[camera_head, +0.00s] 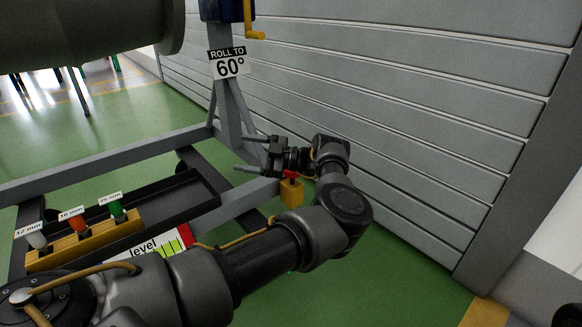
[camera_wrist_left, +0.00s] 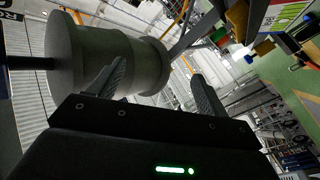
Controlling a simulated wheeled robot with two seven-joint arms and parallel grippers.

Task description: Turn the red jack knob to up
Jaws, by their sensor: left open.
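The red jack knob (camera_head: 291,174) sits on top of a yellow block (camera_head: 291,193) by the end of the grey stand's leg. It is small and partly covered by my wrist, so its setting cannot be read. My left gripper (camera_head: 249,154) is just above and left of the knob, its fingers apart and pointing left, away from the knob. In the left wrist view the fingers (camera_wrist_left: 158,70) are spread with nothing between them. I cannot make out the knob there. My right gripper is not in view.
A "level" sign (camera_head: 150,250) and a yellow rack (camera_head: 85,243) with several coloured plugs are at lower left. A "ROLL TO 60°" sign (camera_head: 229,64) hangs on the stand post. A large grey cylinder (camera_head: 90,30) is overhead. A slatted wall (camera_head: 400,110) closes the right side.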

